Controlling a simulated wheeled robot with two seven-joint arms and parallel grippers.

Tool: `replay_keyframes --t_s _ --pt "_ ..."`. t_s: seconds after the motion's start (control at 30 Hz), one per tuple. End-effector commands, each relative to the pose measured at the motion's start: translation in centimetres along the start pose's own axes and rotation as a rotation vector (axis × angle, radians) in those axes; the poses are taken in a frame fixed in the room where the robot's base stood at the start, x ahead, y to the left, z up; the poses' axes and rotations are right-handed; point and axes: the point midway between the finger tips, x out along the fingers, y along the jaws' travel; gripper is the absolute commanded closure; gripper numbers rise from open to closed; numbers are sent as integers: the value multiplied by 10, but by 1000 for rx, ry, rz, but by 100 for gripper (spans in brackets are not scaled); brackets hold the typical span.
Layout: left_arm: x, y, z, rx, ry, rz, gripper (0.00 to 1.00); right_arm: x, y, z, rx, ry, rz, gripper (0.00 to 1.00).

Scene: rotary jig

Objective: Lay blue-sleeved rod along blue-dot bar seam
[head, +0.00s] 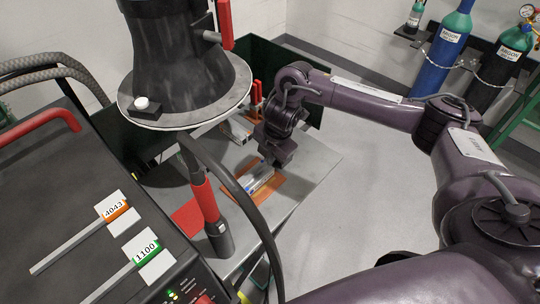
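My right gripper (276,158) is low over the grey work table (305,172), at the far end of a silver bar (258,178). The bar lies on an orange mat (268,191), and a small bluish patch shows near its lower end. I cannot tell whether that patch is the blue dot or a blue sleeve. The fingers are dark and small, so I cannot tell whether they are open or hold a rod. No blue-sleeved rod shows clearly. My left gripper is not in view.
A second silver bar (237,131) lies farther back. A large dark cone with a pale rim (190,117) overhangs the table's left side. A red-handled torch (205,200) and its cable stand in front. Grey rods tagged 4043 (113,210) and 1100 (147,247) lie on the black machine.

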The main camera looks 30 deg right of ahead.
Motion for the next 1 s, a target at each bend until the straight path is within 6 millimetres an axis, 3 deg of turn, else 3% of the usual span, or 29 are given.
replay_keyframes --t_s 0.07,0.27,0.6,0.77,1.0 --pt "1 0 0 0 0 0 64 2 0 0 0 0 0 100" --pt "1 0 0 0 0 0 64 2 -1 0 0 0 -2 73" --pt "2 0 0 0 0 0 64 1 -4 0 -2 1 -10 72" --pt "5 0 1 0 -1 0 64 -21 -1 0 -2 -1 -2 72" --pt "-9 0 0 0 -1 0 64 -67 3 0 -1 -4 7 72"
